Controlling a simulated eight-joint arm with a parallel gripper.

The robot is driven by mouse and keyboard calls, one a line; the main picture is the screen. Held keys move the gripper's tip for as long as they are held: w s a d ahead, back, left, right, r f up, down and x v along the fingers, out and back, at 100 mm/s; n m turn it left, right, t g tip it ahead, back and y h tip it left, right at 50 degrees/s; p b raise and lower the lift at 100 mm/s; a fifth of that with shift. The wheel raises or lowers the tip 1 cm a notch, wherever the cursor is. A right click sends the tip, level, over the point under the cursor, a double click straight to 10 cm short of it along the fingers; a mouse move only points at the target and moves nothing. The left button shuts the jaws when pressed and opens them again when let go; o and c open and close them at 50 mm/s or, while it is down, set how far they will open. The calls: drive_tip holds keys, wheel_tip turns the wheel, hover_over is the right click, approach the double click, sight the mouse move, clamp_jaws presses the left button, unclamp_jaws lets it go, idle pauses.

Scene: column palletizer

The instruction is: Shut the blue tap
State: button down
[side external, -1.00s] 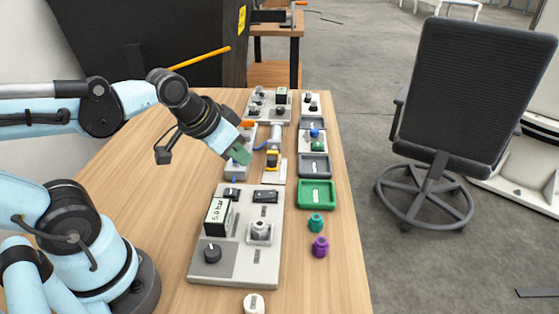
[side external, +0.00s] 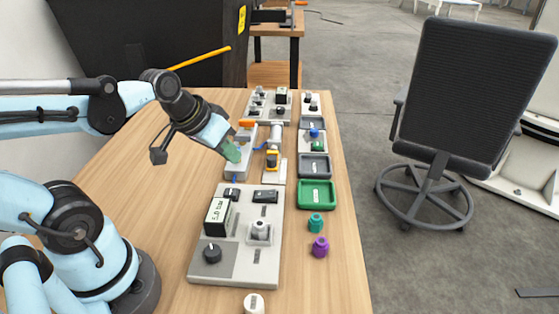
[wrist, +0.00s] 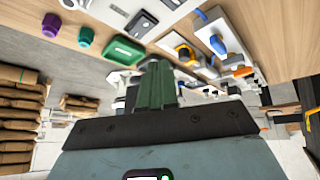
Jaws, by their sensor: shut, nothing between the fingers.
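In the wrist view the blue tap handle (wrist: 217,44) sits on a pale narrow block, right of my fingers. It looks roughly in line with the block, but I cannot tell its exact angle. In the side view my gripper (side external: 232,152) is over the same pale block (side external: 238,170) and hides most of the blue handle. The green fingers point down and are shut with nothing between them. They also show in the wrist view (wrist: 155,82). I cannot tell whether they touch the tap.
An orange handle (side external: 247,123) is at the block's far end. A yellow-fronted device (side external: 272,158) stands right of the block. A grey control panel (side external: 240,270) lies nearer, with a green tray (side external: 317,194) and teal (side external: 316,223) and purple (side external: 320,246) pieces to the right.

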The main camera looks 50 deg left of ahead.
drive_tip(key=s+a+n, duration=0.2)
drive_tip(key=a+n, duration=0.1)
drive_tip(key=a, duration=0.4)
drive_tip(key=s+a+n+t+h, duration=0.1)
drive_tip(key=s+a+n, duration=0.1)
drive_tip(key=a, duration=0.6)
drive_tip(key=shift+a+f+n, duration=0.2)
drive_tip(key=shift+a+n, duration=0.05)
drive_tip(key=shift+n, duration=0.25)
drive_tip(key=x, duration=1)
drive_tip(key=shift+w+d, duration=0.75)
drive_tip(key=shift+d, duration=0.15)
drive_tip(key=shift+w+d, duration=0.5)
drive_tip(key=shift+w, duration=0.05)
